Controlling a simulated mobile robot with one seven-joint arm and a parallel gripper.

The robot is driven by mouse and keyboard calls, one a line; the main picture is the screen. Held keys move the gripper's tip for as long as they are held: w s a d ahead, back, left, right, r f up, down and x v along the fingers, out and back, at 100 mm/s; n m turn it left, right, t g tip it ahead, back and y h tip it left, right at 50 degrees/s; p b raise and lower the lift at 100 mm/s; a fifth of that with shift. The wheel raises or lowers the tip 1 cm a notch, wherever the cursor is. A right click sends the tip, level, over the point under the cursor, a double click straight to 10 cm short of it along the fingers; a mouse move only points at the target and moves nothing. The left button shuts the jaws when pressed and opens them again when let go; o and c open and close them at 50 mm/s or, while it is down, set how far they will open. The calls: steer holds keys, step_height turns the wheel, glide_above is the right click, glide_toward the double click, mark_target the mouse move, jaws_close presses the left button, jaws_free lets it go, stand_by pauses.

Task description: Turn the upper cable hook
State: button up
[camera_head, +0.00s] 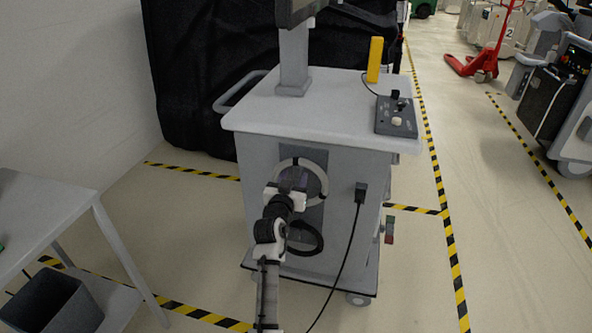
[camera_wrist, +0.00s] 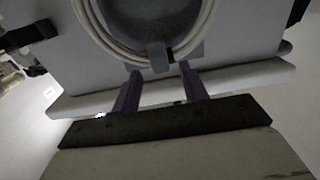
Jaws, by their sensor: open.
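The upper cable hook (camera_wrist: 157,55) is a small grey tab on the cart's front panel, with a coil of pale cable (camera_wrist: 208,25) hanging around it. My gripper (camera_wrist: 161,68) is open, its two dark fingers apart. In the wrist view the hook appears between the fingertips; I cannot tell whether they touch it. The hook is hard to make out there.
The cart (camera_head: 259,118) carries a control box (camera_head: 396,117) and a yellow block (camera_head: 375,60) on top. A black plug (camera_head: 361,192) with a hanging cable is right of the coil. A black coil (camera_head: 314,240) hangs below. A grey table (camera_head: 40,212) stands at left.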

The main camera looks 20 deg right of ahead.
mark_target(297, 171)
steer(key=shift+x, duration=1.5)
jaws_close()
